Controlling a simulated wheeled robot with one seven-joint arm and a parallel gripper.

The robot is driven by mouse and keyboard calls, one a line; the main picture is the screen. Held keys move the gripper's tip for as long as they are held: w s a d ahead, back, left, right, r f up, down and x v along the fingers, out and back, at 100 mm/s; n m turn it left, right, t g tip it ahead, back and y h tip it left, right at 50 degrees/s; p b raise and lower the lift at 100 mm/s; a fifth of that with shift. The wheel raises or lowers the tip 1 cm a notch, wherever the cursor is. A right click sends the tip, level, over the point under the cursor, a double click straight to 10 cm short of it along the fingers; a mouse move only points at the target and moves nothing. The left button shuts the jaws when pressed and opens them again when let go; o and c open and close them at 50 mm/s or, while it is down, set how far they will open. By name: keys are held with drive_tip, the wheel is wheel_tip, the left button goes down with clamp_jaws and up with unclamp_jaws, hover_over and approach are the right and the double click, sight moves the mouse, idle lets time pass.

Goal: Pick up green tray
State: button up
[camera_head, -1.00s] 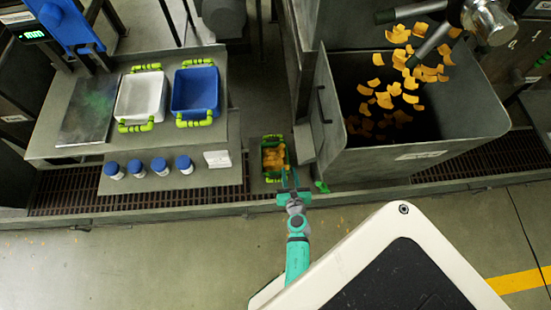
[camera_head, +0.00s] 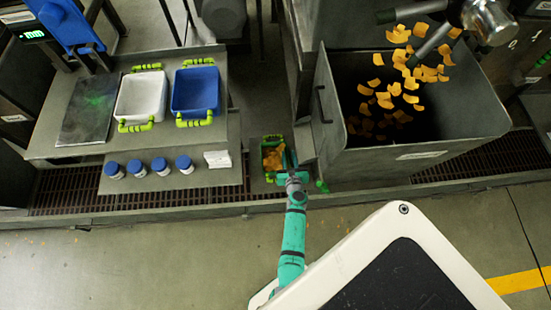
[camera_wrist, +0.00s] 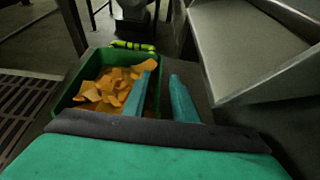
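The green tray (camera_head: 264,158) stands on the floor-level ledge between the bench and the big hopper. It holds orange chips (camera_wrist: 105,88) and has a bright green handle (camera_wrist: 132,46) at its far end. My gripper (camera_head: 290,157) is at the tray's right side. In the wrist view my gripper (camera_wrist: 163,72) has two teal fingers apart. The left finger reaches over the chips inside the tray, and the right finger is outside the right wall. Whether either finger touches the wall cannot be told. The tray's near end is hidden behind my gripper in the wrist view.
The large metal hopper (camera_head: 420,160), with orange chips falling into it, stands close on the right. On the left, a bench (camera_head: 52,140) bears a white tray (camera_head: 142,98), a blue tray (camera_head: 196,92) and several blue-capped jars (camera_head: 160,166).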

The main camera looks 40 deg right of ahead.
drive_tip(key=shift+w+d+f, duration=0.2)
drive_tip(key=shift+w+d, duration=0.05)
drive_tip(key=shift+w, duration=0.2)
clamp_jaws()
drive_tip(key=shift+r, duration=0.25)
drive_tip(key=shift+s+a, duration=0.1)
